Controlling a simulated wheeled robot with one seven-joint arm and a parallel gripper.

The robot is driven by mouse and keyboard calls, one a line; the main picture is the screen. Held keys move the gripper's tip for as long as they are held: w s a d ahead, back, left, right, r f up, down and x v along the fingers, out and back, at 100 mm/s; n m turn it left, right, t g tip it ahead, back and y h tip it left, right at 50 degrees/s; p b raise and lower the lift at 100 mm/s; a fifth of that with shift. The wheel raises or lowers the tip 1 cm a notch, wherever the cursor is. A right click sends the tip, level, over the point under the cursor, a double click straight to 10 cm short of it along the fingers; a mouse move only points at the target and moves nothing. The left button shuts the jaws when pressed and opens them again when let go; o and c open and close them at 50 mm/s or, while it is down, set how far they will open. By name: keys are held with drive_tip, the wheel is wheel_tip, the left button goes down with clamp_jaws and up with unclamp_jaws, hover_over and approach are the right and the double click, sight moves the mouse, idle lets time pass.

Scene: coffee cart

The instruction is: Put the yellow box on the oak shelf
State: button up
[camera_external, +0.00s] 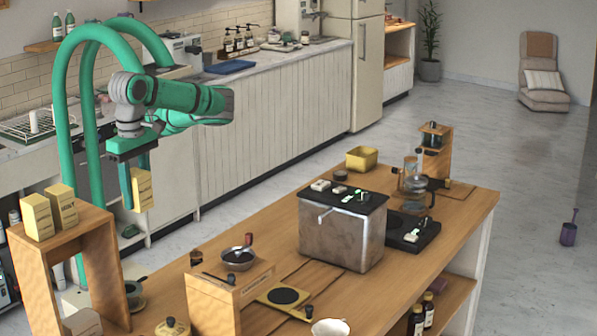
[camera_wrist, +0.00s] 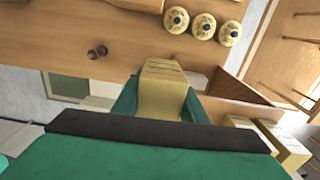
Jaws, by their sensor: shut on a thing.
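The yellow box (camera_external: 143,191) hangs upright in my gripper (camera_external: 134,188), in the air beyond the counter's left end. In the wrist view the box (camera_wrist: 163,92) sits between the two green fingers, which touch its sides. The oak shelf (camera_external: 107,262) is the small open wooden stand at the left, below and left of the held box. Two similar yellow boxes (camera_external: 63,205) stand side by side on its top. They also show at the right of the wrist view (camera_wrist: 284,145). The held box is clear of the shelf.
A steel coffee machine (camera_external: 340,230) stands mid-counter, with a dark pan (camera_external: 238,257) to its left. A wooden holder (camera_external: 228,300) stands at the front. Round yellow-lidded tins (camera_wrist: 203,25) show in the wrist view. A white back counter (camera_external: 270,130) runs behind my arm.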

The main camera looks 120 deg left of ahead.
wheel_tip(320, 180, up, 8)
hover_over(88, 213)
wheel_tip(88, 213, down, 4)
drive_tip(key=shift+r, duration=0.1)
drive_tip(key=shift+s+d+f, duration=0.15)
drive_tip(key=shift+s+f, duration=0.05)
drive_tip(key=shift+f, duration=0.65)
drive_tip(key=shift+w+f, duration=0.15)
drive_tip(key=shift+f, duration=1.05)
drive_tip(key=shift+f, duration=0.1)
drive_tip(key=o, duration=0.7)
drive_tip(key=shift+o, duration=0.5)
